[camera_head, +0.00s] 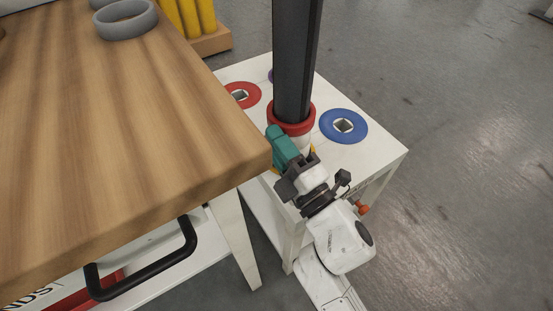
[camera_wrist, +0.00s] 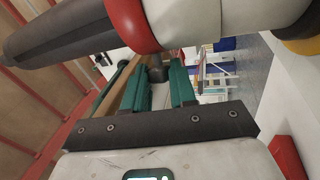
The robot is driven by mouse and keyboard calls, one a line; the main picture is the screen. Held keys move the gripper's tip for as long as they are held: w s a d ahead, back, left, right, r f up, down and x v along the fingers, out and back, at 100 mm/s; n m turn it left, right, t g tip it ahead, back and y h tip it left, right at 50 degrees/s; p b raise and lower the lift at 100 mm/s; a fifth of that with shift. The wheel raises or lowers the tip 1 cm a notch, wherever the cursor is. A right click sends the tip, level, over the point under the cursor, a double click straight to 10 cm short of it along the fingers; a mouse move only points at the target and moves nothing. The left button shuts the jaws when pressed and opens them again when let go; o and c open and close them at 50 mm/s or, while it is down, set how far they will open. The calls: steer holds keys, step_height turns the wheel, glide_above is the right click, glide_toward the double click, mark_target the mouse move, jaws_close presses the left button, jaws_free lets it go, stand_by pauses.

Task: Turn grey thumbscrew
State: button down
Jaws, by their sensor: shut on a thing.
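My gripper (camera_head: 270,132) is beside the red collar at the foot of a dark upright post (camera_head: 296,60) on a white table. Its teal fingers also show in the wrist view (camera_wrist: 157,82), closed on a dark grey rounded piece (camera_wrist: 157,74), which appears to be the grey thumbscrew. Only its end shows between the fingers. In the head view it is hidden by my gripper and the post. In the wrist view the post (camera_wrist: 60,33), red collar (camera_wrist: 131,24) and white base (camera_wrist: 185,22) run across the top, very close to the camera.
A wooden bench (camera_head: 130,140) with grey rings (camera_head: 126,20) is close on the left, its corner near my gripper. A red disc (camera_head: 241,95) and a blue disc (camera_head: 343,126) lie on the white table (camera_head: 385,147). The floor to the right is clear.

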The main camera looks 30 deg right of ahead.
steer(key=shift+w+f+m+t+h+b, duration=0.1)
steer(key=shift+f+m+t+h+b, duration=0.1)
steer(key=shift+m+t+b, duration=0.45)
steer(key=shift+f+m+t+h+b, duration=0.1)
steer(key=shift+m+t+h+b, duration=0.2)
steer(key=shift+t+b, duration=0.65)
steer(key=shift+m, duration=0.25)
steer(key=c, duration=0.9)
jaws_free()
steer(key=shift+r, duration=0.1)
steer(key=s+p, duration=0.4)
steer(key=s, duration=0.9)
steer(key=shift+f, duration=0.35)
steer(key=shift+a, duration=0.1)
